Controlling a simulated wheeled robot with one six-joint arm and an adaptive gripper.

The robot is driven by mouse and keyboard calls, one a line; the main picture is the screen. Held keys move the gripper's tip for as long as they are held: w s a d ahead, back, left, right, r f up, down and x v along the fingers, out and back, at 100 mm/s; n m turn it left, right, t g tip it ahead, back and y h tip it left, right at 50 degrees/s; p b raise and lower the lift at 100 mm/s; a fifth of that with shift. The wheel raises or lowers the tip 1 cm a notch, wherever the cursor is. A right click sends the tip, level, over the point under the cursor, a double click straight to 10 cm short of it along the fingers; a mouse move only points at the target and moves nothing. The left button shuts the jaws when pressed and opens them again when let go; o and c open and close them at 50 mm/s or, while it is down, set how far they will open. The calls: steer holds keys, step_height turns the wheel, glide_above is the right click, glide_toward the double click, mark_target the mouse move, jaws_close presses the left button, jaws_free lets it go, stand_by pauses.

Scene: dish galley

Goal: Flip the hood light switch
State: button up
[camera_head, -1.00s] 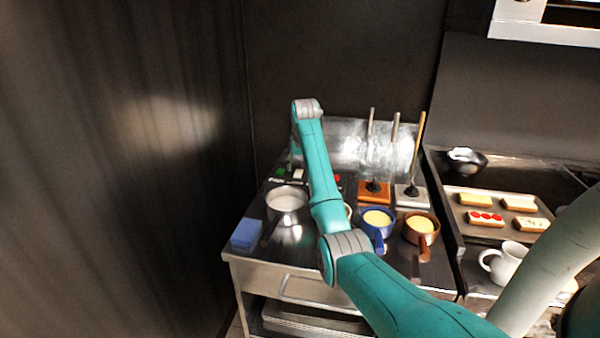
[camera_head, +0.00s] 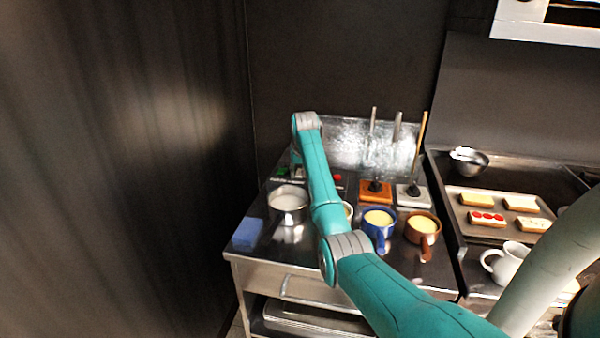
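No part is clearly identifiable as the hood light switch. A row of small controls stands at the back left of the counter, with a green one (camera_head: 282,171) and a red one (camera_head: 337,177) showing; my arm hides part of the row. An orange box (camera_head: 376,191) and a light grey box (camera_head: 411,195), each with a dark knob or lever base, stand to its right. My teal arm reaches over the counter, its wrist end above the back left by the controls. My gripper's fingers are hidden behind the arm, so their state does not show.
A pot (camera_head: 288,205), a blue block (camera_head: 247,234), a blue mug (camera_head: 378,228) and a brown mug (camera_head: 422,231) stand on the counter. A tray (camera_head: 458,207) of food pieces, a white jug (camera_head: 506,263) and a steel bowl (camera_head: 470,161) are at right. A dark wall closes the left.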

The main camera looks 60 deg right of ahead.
steer(key=shift+d+r+g+y, duration=0.2)
steer(key=shift+g+y, duration=0.1)
steer(key=shift+y, duration=0.3)
steer(key=shift+w+d+r+y, duration=0.1)
steer(key=shift+d+y, duration=0.1)
steer(key=shift+y, duration=0.5)
steer(key=shift+g, duration=0.4)
steer(key=o, duration=1.1)
steer(key=r, duration=0.4)
steer(key=s+r, duration=0.1)
steer(key=r, duration=0.2)
steer(key=s+r, duration=0.1)
steer(key=r, duration=0.3)
steer(key=shift+r, duration=0.35)
